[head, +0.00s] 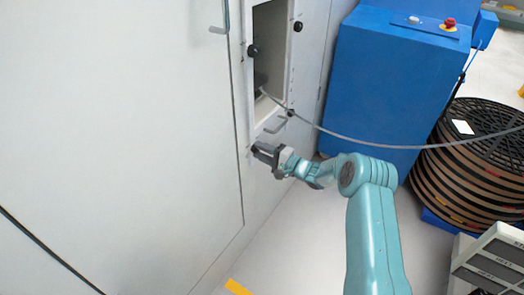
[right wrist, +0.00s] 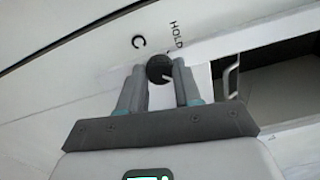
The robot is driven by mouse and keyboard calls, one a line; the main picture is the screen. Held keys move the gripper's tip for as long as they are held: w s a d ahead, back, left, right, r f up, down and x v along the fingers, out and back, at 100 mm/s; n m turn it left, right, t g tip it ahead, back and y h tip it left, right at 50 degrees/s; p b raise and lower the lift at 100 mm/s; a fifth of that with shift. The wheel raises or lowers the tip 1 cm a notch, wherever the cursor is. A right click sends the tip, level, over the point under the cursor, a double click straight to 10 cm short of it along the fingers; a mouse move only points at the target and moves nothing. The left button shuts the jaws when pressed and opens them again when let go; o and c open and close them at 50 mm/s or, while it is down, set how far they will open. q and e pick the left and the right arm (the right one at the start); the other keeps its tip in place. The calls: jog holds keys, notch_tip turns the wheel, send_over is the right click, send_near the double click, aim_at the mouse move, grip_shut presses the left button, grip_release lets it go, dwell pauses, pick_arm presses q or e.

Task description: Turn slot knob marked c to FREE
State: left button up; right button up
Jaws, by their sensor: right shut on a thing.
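The slot knob marked c (right wrist: 158,68) is a round black knob with a pale pointer line, in the right wrist view. The letter C is printed to its left and HOLD above it to the right. My right gripper (right wrist: 160,85) is shut on this knob, with one finger on each side. In the head view my right gripper (head: 262,152) is at the cabinet panel, below the open slot, and covers most of the knob. No FREE mark can be read. My left gripper is not in view.
Other black knobs (head: 252,51) (head: 298,26) sit beside the open slot (head: 268,60). A grey cable (head: 350,138) runs from the slot to the right, above my right arm. A blue cabinet (head: 385,80) and a stack of black reels (head: 480,155) stand to the right.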

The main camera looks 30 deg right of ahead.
jog(key=shift+m, duration=0.4)
jog(key=o, duration=1)
jog(key=shift+o, duration=0.2)
jog(key=p+v, duration=0.2)
jog(key=v, duration=1.4)
jog(key=shift+s+d+f, duration=0.1)
jog(key=shift+s, duration=0.05)
